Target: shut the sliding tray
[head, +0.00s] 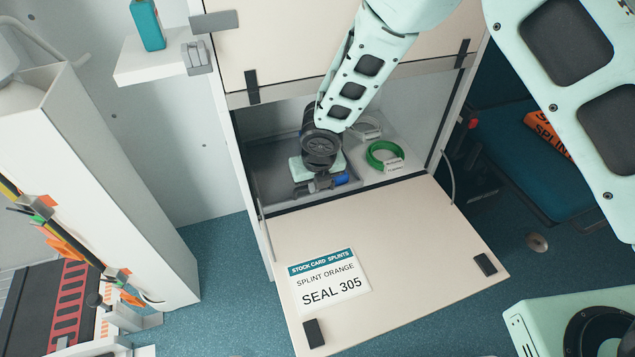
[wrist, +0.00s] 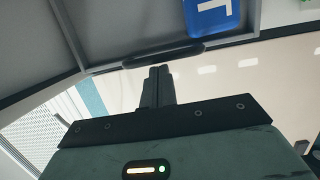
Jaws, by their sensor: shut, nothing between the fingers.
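The grey sliding tray (head: 277,172) sits in the low opening of a cream cabinet, on the left side of that opening. It fills the upper part of the wrist view (wrist: 120,25), with a dark handle or slot (wrist: 165,56) along its front edge. A blue item with a white letter (wrist: 212,18) lies in it. My gripper (head: 318,186) is at the tray's front side. In the wrist view my fingers (wrist: 157,75) are together, empty, with tips close to the dark handle. I cannot tell whether they touch it.
The cabinet's cream flap (head: 400,235) hangs open below the opening, carrying a stock card (head: 328,282). A green ring (head: 385,157) with a tag lies right of the tray. A white shelf (head: 150,62) with a teal bottle (head: 147,24) is at upper left. An orange splint pack (head: 548,133) lies at right.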

